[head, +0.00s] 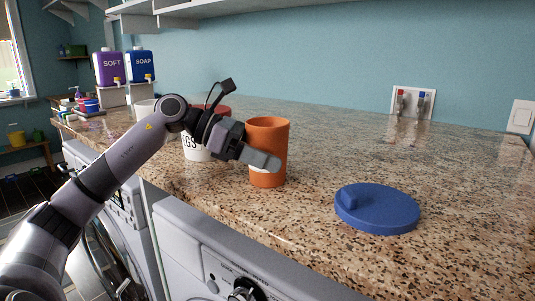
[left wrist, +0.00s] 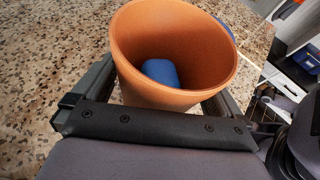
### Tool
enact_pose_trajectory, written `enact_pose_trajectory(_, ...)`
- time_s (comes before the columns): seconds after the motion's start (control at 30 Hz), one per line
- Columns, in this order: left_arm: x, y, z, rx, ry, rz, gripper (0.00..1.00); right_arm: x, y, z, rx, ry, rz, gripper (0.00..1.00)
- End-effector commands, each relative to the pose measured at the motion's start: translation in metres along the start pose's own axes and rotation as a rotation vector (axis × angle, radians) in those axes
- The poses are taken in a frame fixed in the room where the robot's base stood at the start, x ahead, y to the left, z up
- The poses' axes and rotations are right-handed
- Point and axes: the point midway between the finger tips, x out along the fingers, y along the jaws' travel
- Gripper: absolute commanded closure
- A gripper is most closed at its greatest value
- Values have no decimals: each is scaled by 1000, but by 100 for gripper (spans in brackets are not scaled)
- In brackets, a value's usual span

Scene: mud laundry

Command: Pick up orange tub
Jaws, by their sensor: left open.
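The orange tub (head: 268,135) stands upright on the speckled counter in the head view. In the left wrist view the tub (left wrist: 150,85) fills the upper middle, its open mouth facing the camera, with a blue thing (left wrist: 161,71) inside. My left gripper (head: 264,161) is at the tub, with one finger across its near side. In the left wrist view the gripper's fingers (left wrist: 158,92) lie on either side of the tub, open around it; whether they touch it I cannot tell. My right gripper is not in view.
A round blue lid (head: 377,209) lies on the counter to the right of the tub. A white tub with lettering (head: 196,148) stands behind my left wrist. Purple and blue dispensers (head: 141,66) stand at the far left.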

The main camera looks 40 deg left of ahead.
Motion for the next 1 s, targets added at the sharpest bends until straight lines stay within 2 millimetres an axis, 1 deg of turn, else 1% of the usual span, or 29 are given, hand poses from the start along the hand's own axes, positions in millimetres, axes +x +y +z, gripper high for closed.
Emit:
enact_pose_trajectory(0.03, 0, 0, 0, 0, 0, 0, 10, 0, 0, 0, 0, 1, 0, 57)
enact_pose_trajectory(0.07, 0, 0, 0, 0, 0, 0, 20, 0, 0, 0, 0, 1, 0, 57)
enact_pose_trajectory(0.1, 0, 0, 0, 0, 0, 0, 33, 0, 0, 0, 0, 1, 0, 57)
enact_pose_trajectory(0.13, 0, 0, 0, 0, 0, 0, 42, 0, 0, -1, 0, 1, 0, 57)
enact_pose_trajectory(0.17, 0, 0, 0, 0, 0, 0, 49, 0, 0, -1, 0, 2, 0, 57)
enact_pose_trajectory(0.47, -1, 0, 1, 0, -1, 0, 49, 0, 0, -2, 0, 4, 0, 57)
enact_pose_trajectory(0.67, -4, 0, 9, 1, -2, 0, 49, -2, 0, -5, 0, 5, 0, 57)
enact_pose_trajectory(0.83, -11, -1, 26, 3, -3, 1, 49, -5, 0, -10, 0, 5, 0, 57)
enact_pose_trajectory(1.0, -22, -2, 51, 3, -5, 3, 49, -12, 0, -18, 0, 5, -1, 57)
